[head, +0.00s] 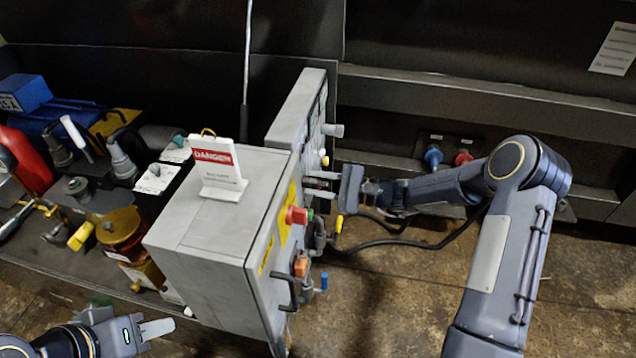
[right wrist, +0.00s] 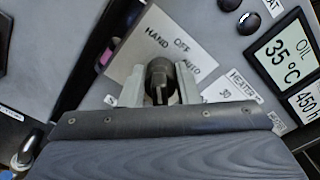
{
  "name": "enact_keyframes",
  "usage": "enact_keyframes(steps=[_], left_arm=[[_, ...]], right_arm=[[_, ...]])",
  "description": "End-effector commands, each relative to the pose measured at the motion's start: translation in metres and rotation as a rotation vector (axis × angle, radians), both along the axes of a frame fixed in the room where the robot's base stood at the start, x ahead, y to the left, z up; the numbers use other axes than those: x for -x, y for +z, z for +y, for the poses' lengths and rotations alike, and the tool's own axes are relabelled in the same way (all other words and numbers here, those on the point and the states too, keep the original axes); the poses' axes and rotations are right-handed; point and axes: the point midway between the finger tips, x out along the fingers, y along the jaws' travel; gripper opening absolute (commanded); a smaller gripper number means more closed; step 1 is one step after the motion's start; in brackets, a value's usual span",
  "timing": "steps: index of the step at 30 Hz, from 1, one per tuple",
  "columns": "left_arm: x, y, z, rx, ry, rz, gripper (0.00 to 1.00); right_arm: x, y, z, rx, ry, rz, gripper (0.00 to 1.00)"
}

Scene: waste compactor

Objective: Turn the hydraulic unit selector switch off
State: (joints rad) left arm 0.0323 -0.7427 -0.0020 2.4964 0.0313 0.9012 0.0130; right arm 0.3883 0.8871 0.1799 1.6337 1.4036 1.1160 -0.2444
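The selector switch (right wrist: 159,80) is a black knob on a pale plate marked HAND, OFF and AUTO in the right wrist view. Its exact pointing direction is hard to tell. My right gripper (right wrist: 160,88) has one light grey finger on each side of the knob, very close to it; whether they press on it is unclear. In the head view my right gripper (head: 322,184) reaches the front face of the grey control box (head: 215,235) from the right, and the knob is hidden there. My left gripper (head: 150,330) is low at the left, away from the box, its opening unclear.
A white DANGER sign (head: 222,172) stands on the box. A red button (head: 297,215) and an orange switch (head: 300,264) are on its face below my right gripper. An OIL display (right wrist: 285,52) is beside the switch. Cluttered tools and a red item (head: 27,160) lie left.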

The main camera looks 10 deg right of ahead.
Motion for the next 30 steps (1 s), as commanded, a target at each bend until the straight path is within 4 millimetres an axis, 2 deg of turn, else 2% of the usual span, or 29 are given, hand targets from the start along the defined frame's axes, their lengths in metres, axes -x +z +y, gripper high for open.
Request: enact_keyframes(steps=[11, 30], left_arm=[[0.000, 0.010, 0.000, 0.000, 0.000, 0.000, 0.36], [0.000, 0.051, 0.000, 0.000, 0.000, 0.000, 0.36]], right_arm=[[0.000, 0.002, 0.000, -0.037, 0.000, 0.088, 0.06], [-0.002, 0.004, -0.001, -0.231, 0.000, 0.553, 0.06]])
